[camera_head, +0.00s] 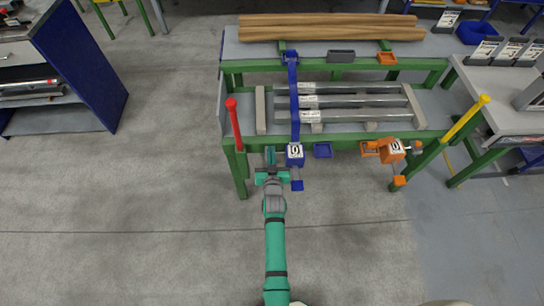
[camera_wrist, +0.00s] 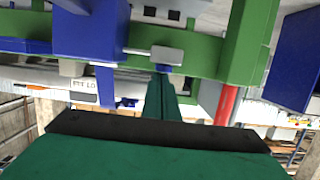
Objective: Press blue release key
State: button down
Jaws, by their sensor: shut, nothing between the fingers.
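My gripper (camera_head: 270,152) is just left of the blue clamp unit (camera_head: 295,152) at the table's front edge. In the wrist view its dark green fingers (camera_wrist: 163,78) are together and empty. Their tips are at a small blue piece (camera_wrist: 163,69) on a grey block, which looks like the blue release key. I cannot tell whether they touch it. A thin grey rod joins this block to the blue unit (camera_wrist: 85,32). In the head view my gripper hides that key. A blue foot piece (camera_head: 297,185) hangs below the unit.
A red upright handle (camera_head: 235,125) stands left of my gripper. A blue bar (camera_head: 293,95) crosses grey bars (camera_head: 350,101) on the green-framed table. An orange unit (camera_head: 392,151) and a yellow handle (camera_head: 467,118) are to the right. The floor in front is clear.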

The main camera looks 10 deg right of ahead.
notch_tip(320, 180, up, 4)
jog(key=shift+s+f, duration=0.1)
jog(key=shift+f, duration=0.15)
jog(key=v, duration=1)
jog(key=shift+r, duration=0.25)
jog(key=s+a, duration=0.4)
jog(key=s, duration=0.6)
jog(key=s+a+r+y, duration=0.1)
jog(key=s+r, duration=0.3)
jog(key=s, duration=0.4)
jog(key=s+a+r+n+y, duration=0.1)
jog(key=s+a+r, duration=0.3)
jog(key=s, duration=0.4)
jog(key=s+a+r+n+y, duration=0.1)
jog(key=s+a+r, duration=0.2)
jog(key=s+r, duration=0.2)
jog(key=s, duration=0.3)
jog(key=shift+s, duration=0.4)
